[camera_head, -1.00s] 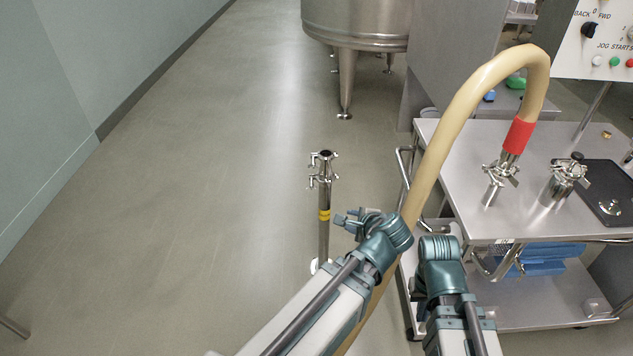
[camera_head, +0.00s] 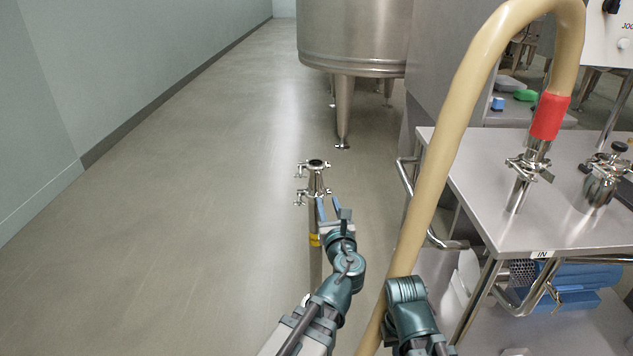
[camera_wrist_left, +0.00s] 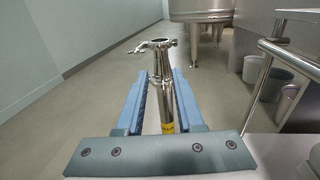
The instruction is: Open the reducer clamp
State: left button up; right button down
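A steel pipe (camera_head: 316,262) with a yellow band stands upright on the floor. A short reducer (camera_head: 316,182) sits at its top, with one clamp (camera_head: 300,171) at the upper end and another clamp (camera_head: 302,198) just below. My left gripper (camera_head: 332,206) is open and empty, close in front of the pipe at about the lower clamp's height. In the left wrist view its blue fingers (camera_wrist_left: 160,75) point at the pipe, which appears between them; contact cannot be told. The upper clamp's handle (camera_wrist_left: 142,46) sticks out left there. My right gripper is out of view.
A beige hose (camera_head: 440,170) with a red cuff arches down close to my arms. A steel cart (camera_head: 490,190) stands on the right, carrying clamped fittings. A large vat (camera_head: 355,35) stands behind. The floor left of the pipe is clear.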

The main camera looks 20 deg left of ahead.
pick_arm(q)
jog(key=x, duration=1.3)
jog(key=shift+w+a, duration=0.2)
jog(key=shift+w, duration=0.15)
grip_shut()
dwell(0.9)
